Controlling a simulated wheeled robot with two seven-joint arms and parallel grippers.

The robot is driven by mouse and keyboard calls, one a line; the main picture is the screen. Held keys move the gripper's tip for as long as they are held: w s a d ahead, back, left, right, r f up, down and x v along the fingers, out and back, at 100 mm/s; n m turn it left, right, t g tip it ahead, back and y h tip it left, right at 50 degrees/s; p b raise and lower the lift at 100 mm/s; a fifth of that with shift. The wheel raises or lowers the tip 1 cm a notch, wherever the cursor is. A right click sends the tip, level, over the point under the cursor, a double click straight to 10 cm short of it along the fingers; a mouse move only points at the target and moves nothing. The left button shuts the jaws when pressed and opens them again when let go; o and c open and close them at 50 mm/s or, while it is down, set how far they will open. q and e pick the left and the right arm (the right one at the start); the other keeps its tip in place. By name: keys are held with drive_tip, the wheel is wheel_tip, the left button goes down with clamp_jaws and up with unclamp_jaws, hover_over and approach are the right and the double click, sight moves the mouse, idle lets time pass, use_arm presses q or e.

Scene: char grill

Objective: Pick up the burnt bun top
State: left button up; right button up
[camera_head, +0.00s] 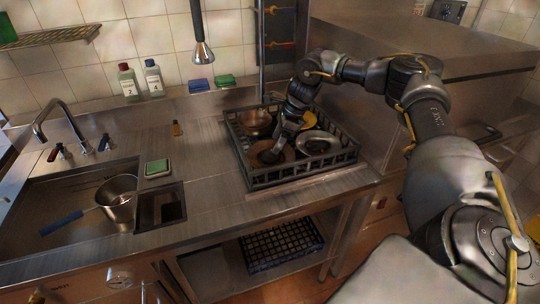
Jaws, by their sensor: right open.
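I cannot clearly make out a burnt bun top. My right gripper (273,152) reaches down into a dark open crate (305,178) on the steel counter, over a brown round dish (285,158) near the crate's front left. The gripper is open. The fingertips are small and dark, so I cannot tell whether anything lies between them. The hand hides part of the dish. My left gripper is not in view.
The crate also holds a brownish metal bowl (257,121), a silver round dish (319,141) and a yellow item (308,119). Left are a sink with a blue-handled pan (118,199) and a green sponge (157,168). A blue-edged rack (283,250) sits below.

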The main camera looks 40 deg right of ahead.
sight(270, 155)
drive_tip(key=shift+s+f, duration=0.1)
drive_tip(key=shift+f, duration=0.05)
drive_tip(key=x, duration=0.1)
drive_tip(key=p+x, duration=0.1)
drive_tip(key=x, duration=0.2)
drive_tip(key=shift+d+f+p, duration=0.15)
drive_tip(key=shift+f+p, duration=0.25)
drive_tip(key=shift+f, duration=0.1)
drive_tip(key=shift+s, duration=0.2)
drive_tip(key=shift+w, duration=0.1)
drive_tip(key=c, duration=0.6)
